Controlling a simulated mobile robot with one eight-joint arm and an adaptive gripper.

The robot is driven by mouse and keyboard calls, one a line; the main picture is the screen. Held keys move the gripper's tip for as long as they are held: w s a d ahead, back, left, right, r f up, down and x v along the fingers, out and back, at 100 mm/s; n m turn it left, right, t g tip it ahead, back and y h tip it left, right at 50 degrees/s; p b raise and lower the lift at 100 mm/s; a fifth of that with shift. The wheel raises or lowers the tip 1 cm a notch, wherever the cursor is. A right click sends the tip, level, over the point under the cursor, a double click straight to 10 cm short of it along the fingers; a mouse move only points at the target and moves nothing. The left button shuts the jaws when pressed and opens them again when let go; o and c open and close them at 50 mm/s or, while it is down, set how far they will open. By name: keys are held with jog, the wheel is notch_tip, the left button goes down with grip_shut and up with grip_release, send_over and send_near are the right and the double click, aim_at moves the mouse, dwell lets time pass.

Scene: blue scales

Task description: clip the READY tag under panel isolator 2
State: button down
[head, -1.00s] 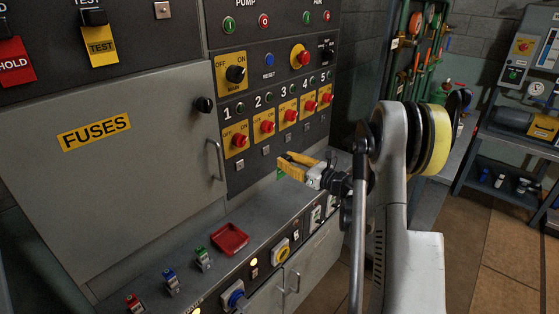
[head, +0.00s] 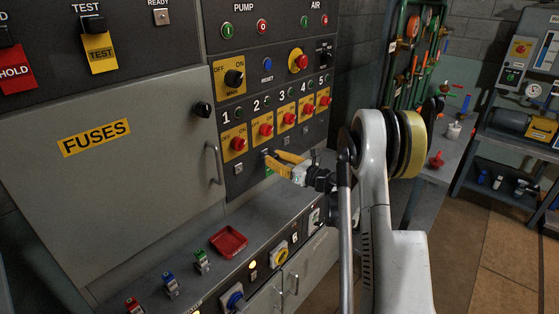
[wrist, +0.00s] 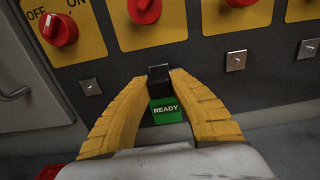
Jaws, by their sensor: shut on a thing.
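The green READY tag (wrist: 166,111) hangs from a black clip (wrist: 158,75). My gripper (wrist: 158,72) is shut on this clip, the yellow fingers on either side of it. In the head view my gripper (head: 271,159) is close to the panel, below isolator 2 (head: 265,130), with a sliver of green at its fingertips. Isolator 2's red knob (wrist: 143,10) on its yellow plate is above the clip in the wrist view. The metal tab under isolator 2 is hidden behind the clip. I cannot tell whether the clip touches it.
Metal tabs under isolator 1 (wrist: 90,87) and isolator 3 (wrist: 236,61) are bare. The fuse door handle (head: 214,163) is to the left. Below is a ledge with a red tray (head: 228,242) and small coloured clips (head: 202,262).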

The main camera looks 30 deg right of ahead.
jog(key=shift+w+a, duration=0.2)
jog(key=shift+w, duration=0.25)
jog(key=shift+b, duration=0.55)
dwell(1.7)
jog(key=shift+w+a, duration=0.15)
jog(key=shift+w, duration=0.3)
dwell(0.4)
jog(key=c, duration=1.2)
grip_release()
jog(key=v, duration=1.2)
